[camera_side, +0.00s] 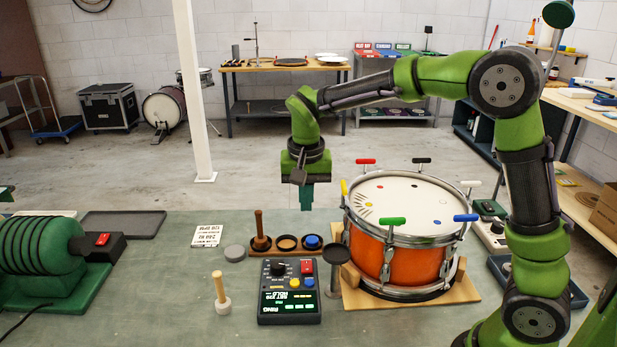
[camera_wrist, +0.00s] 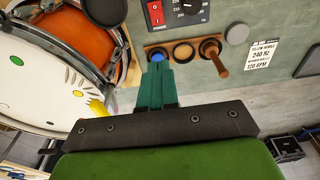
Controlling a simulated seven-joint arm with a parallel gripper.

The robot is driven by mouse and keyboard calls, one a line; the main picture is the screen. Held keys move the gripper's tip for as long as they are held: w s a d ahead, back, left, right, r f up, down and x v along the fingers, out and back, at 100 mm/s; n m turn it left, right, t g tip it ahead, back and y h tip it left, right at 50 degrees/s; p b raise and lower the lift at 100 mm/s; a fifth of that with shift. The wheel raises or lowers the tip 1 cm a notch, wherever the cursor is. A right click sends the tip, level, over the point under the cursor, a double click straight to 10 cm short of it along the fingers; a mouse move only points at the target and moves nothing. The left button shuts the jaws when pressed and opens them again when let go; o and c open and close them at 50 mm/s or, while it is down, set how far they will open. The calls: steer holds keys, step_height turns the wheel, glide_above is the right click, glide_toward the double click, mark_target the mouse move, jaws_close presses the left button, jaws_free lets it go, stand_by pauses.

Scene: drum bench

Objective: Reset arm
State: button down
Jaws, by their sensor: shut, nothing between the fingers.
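My gripper (camera_side: 307,197) hangs above the bench between the wooden peg strip and the drum's far left side in the side view. Its green fingers are together with nothing between them. In the wrist view the shut fingers (camera_wrist: 155,72) point toward the blue knob (camera_wrist: 157,57) on the strip, with a gap that I cannot judge. The orange drum (camera_side: 410,250) stands on a wooden base (camera_side: 465,290), with coloured T-handles around its rim. The wooden strip (camera_side: 272,250) holds an upright brown-handled tool (camera_side: 259,225), an empty dark ring and the blue knob.
A control box (camera_side: 290,290) with lit display sits in front of the strip. A loose wooden-handled mallet (camera_side: 221,292), a grey disc (camera_side: 234,252), a white printed card (camera_side: 207,236) and a green motor (camera_side: 45,250) lie left.

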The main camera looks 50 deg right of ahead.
steer(key=s+a+r+n+t+y, duration=0.1)
steer(key=s+r+n+t, duration=0.1)
steer(key=s, duration=0.8)
steer(key=s+a+r+n+t+y, duration=0.1)
steer(key=s+r+n+t+y, duration=0.1)
steer(key=s, duration=0.7)
step_height(320, 180, up, 2)
steer(key=shift+s+r+n+t, duration=0.1)
steer(key=shift+s+n+t, duration=0.35)
steer(key=shift+t, duration=0.65)
